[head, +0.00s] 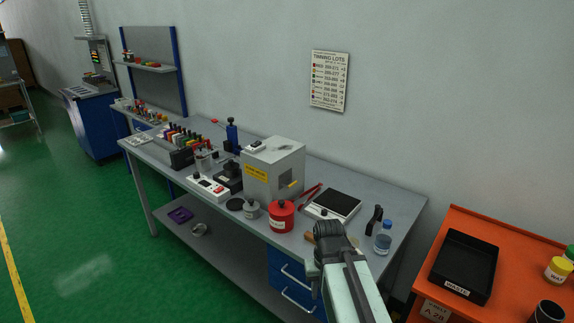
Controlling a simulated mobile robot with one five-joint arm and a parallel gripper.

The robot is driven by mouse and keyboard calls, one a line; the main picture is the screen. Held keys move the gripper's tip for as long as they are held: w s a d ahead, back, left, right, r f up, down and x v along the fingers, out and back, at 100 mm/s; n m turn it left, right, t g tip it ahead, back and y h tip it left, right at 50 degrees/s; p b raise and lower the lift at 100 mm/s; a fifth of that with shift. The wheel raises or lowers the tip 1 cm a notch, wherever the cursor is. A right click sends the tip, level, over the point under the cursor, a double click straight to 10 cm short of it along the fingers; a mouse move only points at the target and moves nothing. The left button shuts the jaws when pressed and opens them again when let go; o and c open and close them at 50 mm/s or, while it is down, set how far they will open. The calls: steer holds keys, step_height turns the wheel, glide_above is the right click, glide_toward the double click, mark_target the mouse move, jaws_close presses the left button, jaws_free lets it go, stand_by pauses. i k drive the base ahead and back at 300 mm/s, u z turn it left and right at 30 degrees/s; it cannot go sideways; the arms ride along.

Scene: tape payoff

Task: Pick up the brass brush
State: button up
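A small brown, wooden-looking handle (310,237) lies on the grey bench just left of the end of my arm; it may be the brass brush. A yellowish bit (353,241) shows just right of the arm and may be its other end. The middle between them is hidden behind my arm. My gripper (329,230) is at the dark end of the arm, over the bench's front edge as seen here. Its fingers cannot be made out, so whether it is open or holds anything does not show.
Around it stand a red canister (281,218), a scale (334,204), a black-handled tool (374,220) and a clear blue-capped bottle (383,239). A grey box (273,169) is farther left. An orange cart with a black waste tray (464,266) is at right. Green floor at left is clear.

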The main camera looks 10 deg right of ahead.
mark_target(307, 236)
steer(key=u, duration=0.05)
steer(key=k, duration=1.25)
steer(key=u, duration=0.45)
steer(key=i, duration=0.55)
steer(key=u, duration=0.8)
steer(key=i, duration=1.85)
steer(key=z, duration=0.45)
steer(key=k, duration=0.7)
steer(key=z, duration=0.2)
steer(key=i, duration=0.75)
steer(key=u, duration=0.15)
